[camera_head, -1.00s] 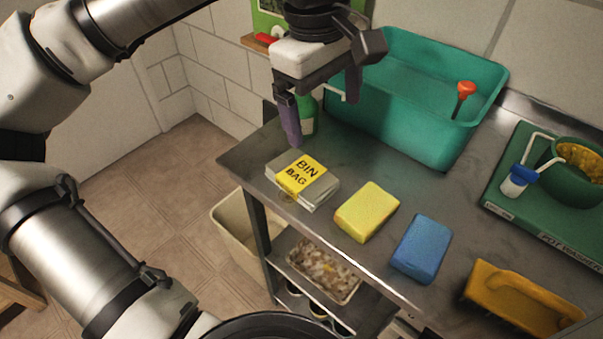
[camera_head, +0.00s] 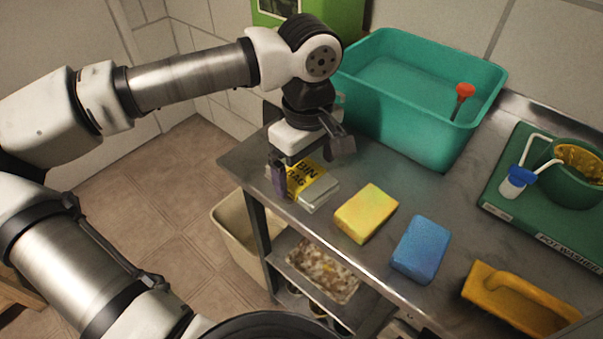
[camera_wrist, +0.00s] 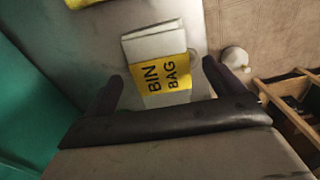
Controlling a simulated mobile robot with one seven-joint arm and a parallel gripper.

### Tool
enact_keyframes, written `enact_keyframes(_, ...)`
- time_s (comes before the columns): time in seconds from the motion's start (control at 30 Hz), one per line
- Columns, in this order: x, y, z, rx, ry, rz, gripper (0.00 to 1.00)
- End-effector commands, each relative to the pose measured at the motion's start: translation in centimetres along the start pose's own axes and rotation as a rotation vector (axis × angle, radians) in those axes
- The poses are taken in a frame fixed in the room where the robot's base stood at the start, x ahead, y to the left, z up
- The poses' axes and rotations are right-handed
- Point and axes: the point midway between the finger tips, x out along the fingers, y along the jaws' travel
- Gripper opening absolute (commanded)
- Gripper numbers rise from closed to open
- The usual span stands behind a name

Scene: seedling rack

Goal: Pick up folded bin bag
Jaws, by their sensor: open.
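The folded bin bag (camera_head: 318,190) is a flat grey-white packet with a yellow band reading "BIN BAG". It lies on the metal bench top near its left end. My gripper (camera_head: 300,180) is over the bag, pointing down, and hides part of it in the head view. In the wrist view the bag (camera_wrist: 157,49) lies between and beyond the two dark fingers of my gripper (camera_wrist: 165,85). The fingers are apart, one on each side of the bag's near end, with nothing held. Whether they touch the bag cannot be told.
A yellow sponge (camera_head: 366,213) and a blue sponge (camera_head: 421,249) lie to the right of the bag. A teal tub (camera_head: 440,145) stands behind. An orange-yellow handled tool (camera_head: 515,300) lies at the front right. A beige bin (camera_head: 235,235) stands below the bench's left end.

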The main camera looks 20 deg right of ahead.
Motion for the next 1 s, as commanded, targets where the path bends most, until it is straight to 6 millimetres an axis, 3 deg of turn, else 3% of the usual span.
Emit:
enact_keyframes(0.17,1.7,0.0,0.0,0.000,0.000,0.001,0.94)
enact_keyframes(0.4,1.9,0.0,0.0,0.000,0.001,0.001,0.94)
enact_keyframes(0.77,1.8,0.0,0.0,0.000,0.001,0.001,0.47)
enact_keyframes(1.0,1.8,0.0,0.0,0.000,0.001,0.001,0.46)
